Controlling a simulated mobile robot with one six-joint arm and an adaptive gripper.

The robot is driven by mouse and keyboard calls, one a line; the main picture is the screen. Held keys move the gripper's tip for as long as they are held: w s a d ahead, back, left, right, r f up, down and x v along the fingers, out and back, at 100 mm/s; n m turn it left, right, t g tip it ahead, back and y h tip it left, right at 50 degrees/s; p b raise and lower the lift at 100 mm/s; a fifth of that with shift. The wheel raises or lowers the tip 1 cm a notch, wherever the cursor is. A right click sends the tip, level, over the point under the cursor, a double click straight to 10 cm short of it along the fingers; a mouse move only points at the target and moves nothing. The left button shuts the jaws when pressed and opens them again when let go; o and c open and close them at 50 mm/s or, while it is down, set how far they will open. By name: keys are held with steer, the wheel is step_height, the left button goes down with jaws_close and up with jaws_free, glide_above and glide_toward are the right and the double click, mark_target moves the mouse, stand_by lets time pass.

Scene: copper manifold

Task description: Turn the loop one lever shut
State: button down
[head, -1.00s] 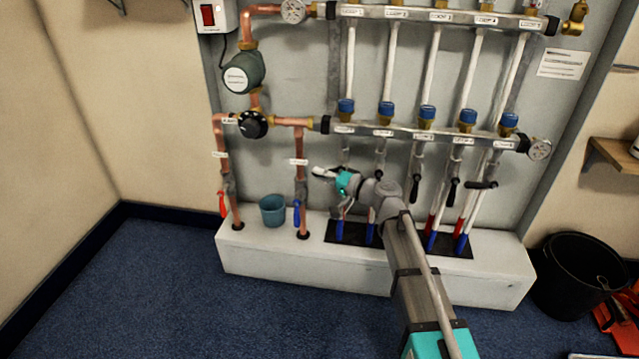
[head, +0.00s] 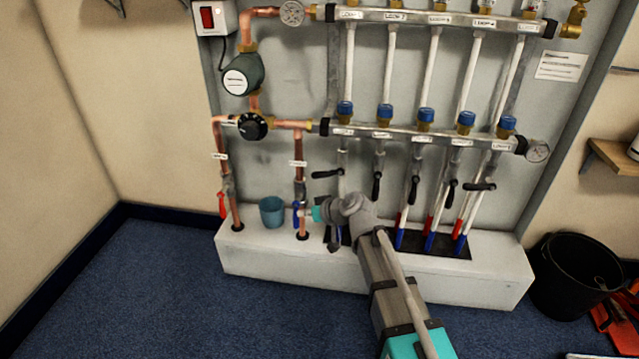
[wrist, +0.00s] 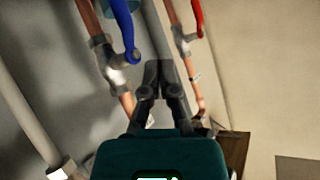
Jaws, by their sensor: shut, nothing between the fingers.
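The loop one lever (head: 327,174) is a black handle on the pipe below the loop one label of the lower manifold. It lies sideways, across its pipe, and points left. My gripper (head: 308,213) is below this lever and apart from it, beside the blue-handled valve on the copper pipe. In the wrist view my gripper (wrist: 158,72) shows two dark fingers together, with nothing between them. The loop one lever cannot be made out in the wrist view.
The blue handle (head: 297,215) and red handle (head: 222,204) are on copper pipes at left. The loop two lever (head: 377,186) hangs down; the loop five lever (head: 478,187) lies sideways. A teal cup (head: 272,211) stands on the white ledge (head: 300,265). A black bucket (head: 575,275) is at right.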

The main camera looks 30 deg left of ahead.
steer(key=s+d+f+n+t+h+p, duration=0.25)
steer(key=d+n+t+h, duration=0.35)
steer(key=n, duration=0.9)
steer(key=s+r+n+t, duration=0.3)
steer(key=r+n+t, duration=0.4)
steer(key=n, duration=0.6)
step_height(320, 180, up, 2)
steer(key=shift+d+r, duration=0.15)
steer(key=shift+d, duration=0.1)
steer(key=shift+h, duration=0.3)
